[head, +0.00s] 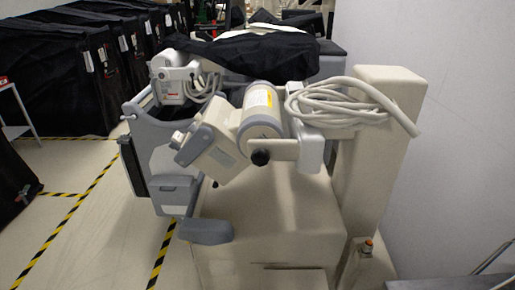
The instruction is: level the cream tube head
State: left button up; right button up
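The cream tube head (228,122) is in the middle of the head view, on a cream mobile machine. Its cylindrical housing (262,108) has a yellow label, and its boxy front part (207,146) points down and to the left, so the head is tilted. A black knob (260,157) sits on a pale bracket (287,149) at the lower right of the housing. Neither of my grippers shows in this view, and nothing is seen touching the tube head.
Coiled pale cables (335,103) hang against the cream column (375,150). A black cover (262,52) lies behind the head. A grey footlike part (204,230) juts out in front. Black covered carts (62,82) line the left. Yellow-black tape (172,250) marks open floor; a white wall (465,130) closes the right.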

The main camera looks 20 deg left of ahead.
aim_at(218, 147)
jog(key=i+j+z, duration=0.1)
jog(key=j+z, duration=0.7)
jog(key=j, duration=0.15)
jog(key=j+z, duration=0.4)
jog(key=k+j+z, duration=0.2)
jog(key=j+z, duration=0.2)
jog(key=j, duration=0.15)
